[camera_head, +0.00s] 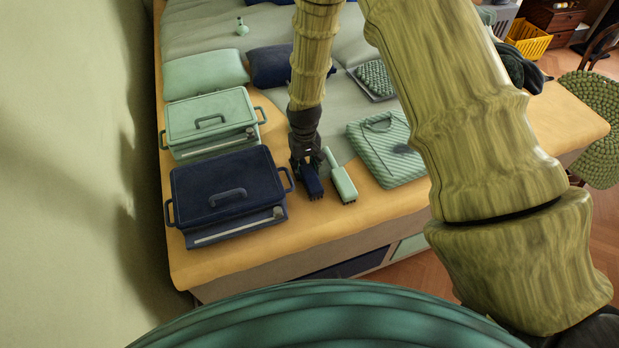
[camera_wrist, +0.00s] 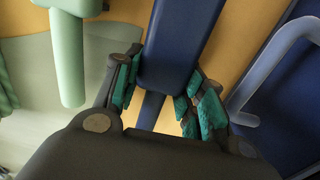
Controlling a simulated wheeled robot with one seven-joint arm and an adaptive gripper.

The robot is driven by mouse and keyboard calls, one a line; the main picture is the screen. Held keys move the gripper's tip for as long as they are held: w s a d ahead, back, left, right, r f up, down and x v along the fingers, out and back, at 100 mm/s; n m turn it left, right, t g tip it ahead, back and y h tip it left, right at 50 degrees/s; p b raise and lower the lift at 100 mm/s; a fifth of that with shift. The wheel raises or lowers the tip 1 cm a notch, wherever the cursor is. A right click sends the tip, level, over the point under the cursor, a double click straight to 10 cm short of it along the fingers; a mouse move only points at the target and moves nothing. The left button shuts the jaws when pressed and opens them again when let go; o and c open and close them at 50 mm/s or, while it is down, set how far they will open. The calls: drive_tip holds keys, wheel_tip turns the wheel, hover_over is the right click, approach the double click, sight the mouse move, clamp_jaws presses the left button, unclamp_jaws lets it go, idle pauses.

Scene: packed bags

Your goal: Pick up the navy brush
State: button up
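The navy brush (camera_head: 313,187) lies on the tan surface near its front edge, its block-shaped head toward the front. My gripper (camera_head: 306,163) is low over its handle end, pointing down. In the wrist view the brush head (camera_wrist: 178,45) is at the top centre. Its narrower handle (camera_wrist: 149,111) runs down between the teal-padded fingers of my gripper (camera_wrist: 160,90). The fingers stand apart on both sides of the handle, with a strip of tan surface showing on the right. Contact with the pads is hard to tell. My gripper's body hides the handle's end.
A mint brush (camera_head: 341,181) lies close on the right. A navy case (camera_head: 222,188) with handles is close on the left, a mint case (camera_head: 210,118) behind it. A striped green bag (camera_head: 383,155) lies further right. Pillows (camera_head: 204,74) are at the back.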

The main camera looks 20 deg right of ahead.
sight(305, 165)
drive_tip(key=c, duration=0.5)
drive_tip(key=shift+r, duration=0.1)
wheel_tip(305, 165, up, 10)
drive_tip(key=shift+f+b, duration=0.1)
drive_tip(key=shift+b, duration=0.45)
